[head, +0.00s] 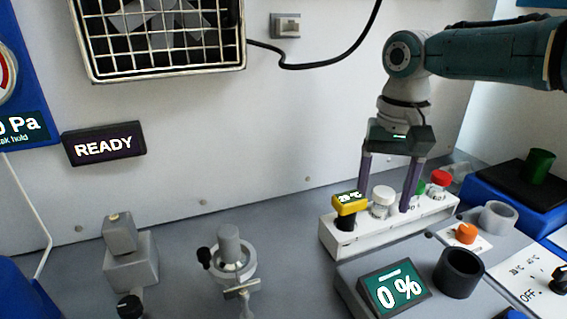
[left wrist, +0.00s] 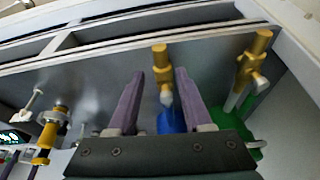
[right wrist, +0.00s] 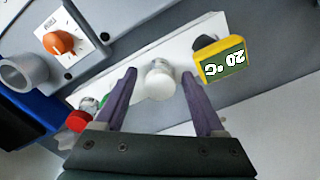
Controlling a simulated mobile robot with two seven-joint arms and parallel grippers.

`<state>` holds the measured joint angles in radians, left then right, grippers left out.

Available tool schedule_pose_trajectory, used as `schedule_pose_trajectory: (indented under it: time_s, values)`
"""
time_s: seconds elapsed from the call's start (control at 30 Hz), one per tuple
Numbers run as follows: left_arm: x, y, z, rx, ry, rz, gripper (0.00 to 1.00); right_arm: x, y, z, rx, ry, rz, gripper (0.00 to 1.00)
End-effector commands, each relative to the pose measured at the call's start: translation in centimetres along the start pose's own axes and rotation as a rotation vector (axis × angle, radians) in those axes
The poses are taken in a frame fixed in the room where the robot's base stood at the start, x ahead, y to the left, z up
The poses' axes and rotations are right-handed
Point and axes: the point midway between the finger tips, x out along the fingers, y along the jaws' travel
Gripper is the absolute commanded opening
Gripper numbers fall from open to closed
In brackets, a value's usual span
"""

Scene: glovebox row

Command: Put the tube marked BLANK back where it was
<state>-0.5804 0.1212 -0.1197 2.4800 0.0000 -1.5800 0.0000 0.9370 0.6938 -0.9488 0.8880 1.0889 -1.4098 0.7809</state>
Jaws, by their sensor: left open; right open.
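A white rack (head: 345,243) stands on the bench and holds several items in a row. A white-capped tube (head: 383,196) stands upright in it; it also shows in the right wrist view (right wrist: 160,82). Green (head: 420,188) and red (head: 440,178) caps sit to its right. No BLANK marking is readable on any tube. My right gripper (head: 386,205) is open and points down at the rack, its fingers on either side of the white cap, with gaps in the right wrist view. My left gripper (left wrist: 158,75) is open and empty, outside the head view.
A yellow 20 °C thermometer (right wrist: 222,60) stands in the rack beside the white cap. Brass valves (left wrist: 162,58) are near my left fingers.

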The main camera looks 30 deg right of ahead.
Motion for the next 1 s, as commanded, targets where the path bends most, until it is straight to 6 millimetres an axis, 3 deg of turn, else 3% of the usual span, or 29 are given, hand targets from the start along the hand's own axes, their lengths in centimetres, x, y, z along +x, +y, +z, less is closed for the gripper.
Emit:
schedule_pose_trajectory:
  time_s: [0.27,0.7,1.0]
  values:
    - [-0.6,0.1,-0.2,-0.006,0.001,0.005,0.5,-1.5,-0.1,-0.1,0.0,0.002,-0.002,0.72]
    - [-1.7,0.1,-0.6,-0.004,0.001,0.004,0.5,-10.5,-0.1,-0.1,0.0,0.002,-0.003,0.72]
    - [-1.7,-0.1,-0.6,0.003,0.0,-0.002,0.5,-12.4,0.0,0.0,0.001,0.0,-0.001,0.72]
